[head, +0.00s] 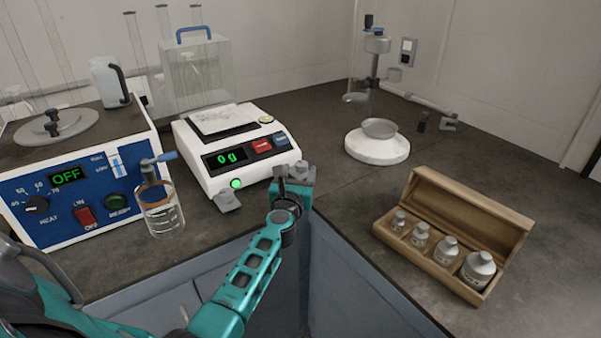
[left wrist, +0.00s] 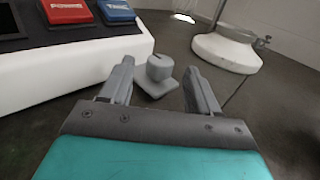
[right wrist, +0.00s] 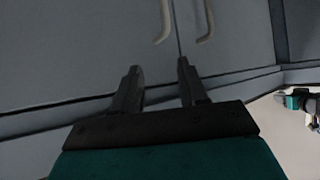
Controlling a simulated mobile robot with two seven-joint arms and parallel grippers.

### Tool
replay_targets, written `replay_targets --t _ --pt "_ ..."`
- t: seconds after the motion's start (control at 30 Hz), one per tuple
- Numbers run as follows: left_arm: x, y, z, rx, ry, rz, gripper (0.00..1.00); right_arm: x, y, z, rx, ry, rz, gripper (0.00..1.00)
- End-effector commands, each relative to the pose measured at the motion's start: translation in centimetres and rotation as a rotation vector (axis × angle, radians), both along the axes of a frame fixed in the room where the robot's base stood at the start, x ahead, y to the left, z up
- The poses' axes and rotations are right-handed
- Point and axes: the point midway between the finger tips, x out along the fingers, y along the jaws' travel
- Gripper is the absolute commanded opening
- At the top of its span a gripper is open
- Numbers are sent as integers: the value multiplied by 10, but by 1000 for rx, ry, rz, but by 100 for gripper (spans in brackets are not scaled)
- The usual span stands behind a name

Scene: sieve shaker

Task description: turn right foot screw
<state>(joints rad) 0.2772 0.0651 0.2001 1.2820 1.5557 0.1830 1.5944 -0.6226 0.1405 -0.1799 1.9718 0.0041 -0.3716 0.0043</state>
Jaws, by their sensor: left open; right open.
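The balance (head: 235,150) is a white box reading "0 g". Its right foot screw (left wrist: 160,72) is a grey knob with a dark mark on top and a flat base. In the left wrist view it shows between and slightly beyond the fingertips of my left gripper (left wrist: 160,66). The fingers are open, with gaps on both sides of the knob. In the head view my left gripper (head: 294,174) is at the balance's front right corner and partly hides that screw. The left foot screw (head: 228,199) stands at the front left corner. My right gripper (right wrist: 160,66) is open and empty, facing cabinet doors.
A glass beaker (head: 161,215) and a blue heater unit (head: 75,195) stand left of the balance. A white round base with a dish (head: 378,145) is behind right. A wooden weight box (head: 470,225) lies right. Bench between is clear. Cabinet handles (right wrist: 163,22) show below.

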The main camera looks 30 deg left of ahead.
Motion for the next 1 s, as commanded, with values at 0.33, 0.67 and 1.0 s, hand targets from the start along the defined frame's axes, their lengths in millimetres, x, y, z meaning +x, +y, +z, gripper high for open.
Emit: replay_targets --t 0.33,0.67,1.0 --pt "24 10 0 1 -1 0 61 6 4 -1 10 -9 4 43" --pt "24 10 0 1 0 0 53 7 3 1 4 -12 9 43" --pt "24 10 0 1 0 0 21 5 2 -2 0 -6 10 43"
